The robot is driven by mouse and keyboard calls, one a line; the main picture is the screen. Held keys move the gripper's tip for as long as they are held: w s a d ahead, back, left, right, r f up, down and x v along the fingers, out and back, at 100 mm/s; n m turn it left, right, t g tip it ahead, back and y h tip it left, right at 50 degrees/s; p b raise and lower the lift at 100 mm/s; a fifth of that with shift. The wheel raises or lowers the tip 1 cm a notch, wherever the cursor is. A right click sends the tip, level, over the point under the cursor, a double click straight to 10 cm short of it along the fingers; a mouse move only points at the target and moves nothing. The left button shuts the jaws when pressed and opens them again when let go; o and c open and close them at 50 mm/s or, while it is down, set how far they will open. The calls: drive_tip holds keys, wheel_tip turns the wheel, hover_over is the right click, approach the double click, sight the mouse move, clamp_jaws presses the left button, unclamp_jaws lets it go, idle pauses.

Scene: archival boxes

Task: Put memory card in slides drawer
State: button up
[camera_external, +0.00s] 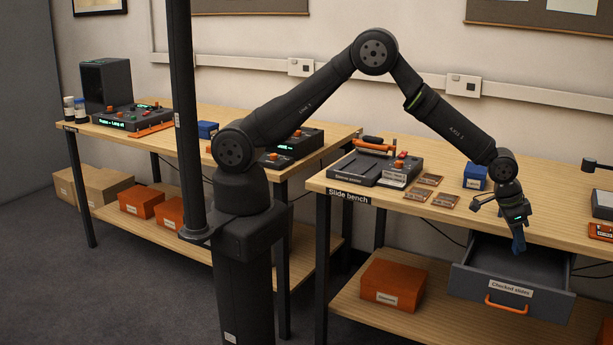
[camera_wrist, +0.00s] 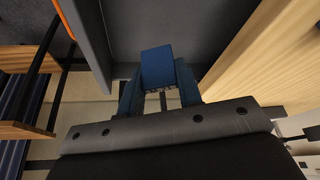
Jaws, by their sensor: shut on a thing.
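The memory card (camera_wrist: 157,65) is a small dark blue piece with contacts along one edge, held between the fingers of my gripper (camera_wrist: 160,95). In the external view my gripper (camera_external: 518,238) points down above the open grey drawer (camera_external: 470,284), labelled "Checked slides", with an orange handle (camera_external: 506,304). The drawer is pulled out from under the slide bench. In the wrist view the drawer wall (camera_wrist: 84,42) is at left and the grey floor is behind the card. The card seems to be over the drawer opening, apart from its floor; its exact height is hard to tell.
The slide bench top (camera_external: 440,222) overhangs the drawer's back and shows at right in the wrist view (camera_wrist: 265,55). Slide frames (camera_external: 418,195), a blue box (camera_external: 475,177) and a slide device (camera_external: 355,168) stand on it. An orange box (camera_external: 393,284) is on the shelf below.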

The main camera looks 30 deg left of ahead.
drive_tip(key=f, duration=1)
drive_tip(key=shift+s+d+f, duration=0.1)
drive_tip(key=shift+s+f, duration=0.05)
drive_tip(key=shift+s, duration=0.1)
drive_tip(key=shift+f, duration=0.1)
drive_tip(key=o, duration=1)
drive_tip(key=shift+c, duration=0.2)
drive_tip(key=shift+r, duration=0.4)
drive_tip(key=v, duration=1.1)
drive_tip(key=shift+a, duration=0.3)
